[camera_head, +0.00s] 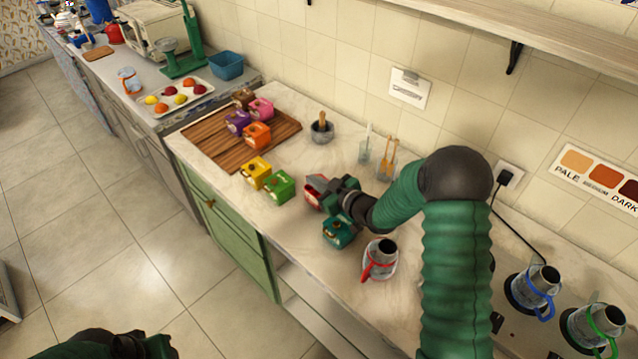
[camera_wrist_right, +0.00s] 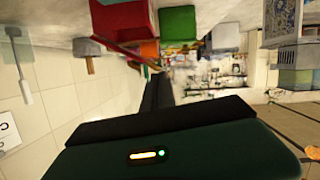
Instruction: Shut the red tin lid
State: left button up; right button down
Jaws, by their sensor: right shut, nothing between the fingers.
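The red tin (camera_head: 313,192) stands on the counter, partly hidden by my right gripper (camera_head: 327,187) in the head view. In the right wrist view, which is upside down, the red tin (camera_wrist_right: 122,18) is at the top. Its thin red lid (camera_wrist_right: 128,53) looks raised and tilted away from the body. The right gripper's dark fingers (camera_wrist_right: 158,92) are together and empty, close to the lid; I cannot tell whether they touch it. My left gripper (camera_head: 140,346) shows only in part at the bottom left, and its jaws are not clear.
A green tin (camera_head: 280,187) and a yellow tin (camera_head: 256,173) stand left of the red tin, and a teal tin (camera_head: 339,231) stands close in front. A cup with a red handle (camera_head: 379,260) is nearer. A grey mortar (camera_head: 322,130) and glasses stand behind.

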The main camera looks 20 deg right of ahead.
jog(key=shift+s+a+f+n+t+h+b, duration=0.15)
jog(key=shift+a+f+n+b, duration=0.25)
jog(key=shift+f+b, duration=0.45)
jog(key=shift+s+a+f+n+t+h+b, duration=0.15)
jog(key=shift+a+f+n+b, duration=0.25)
jog(key=shift+b, duration=0.8)
jog(key=shift+s+a+f+n+h+b, duration=0.1)
jog(key=shift+a+f+n+h+b, duration=0.2)
jog(key=shift+f+b, duration=0.55)
jog(key=shift+r, duration=0.25)
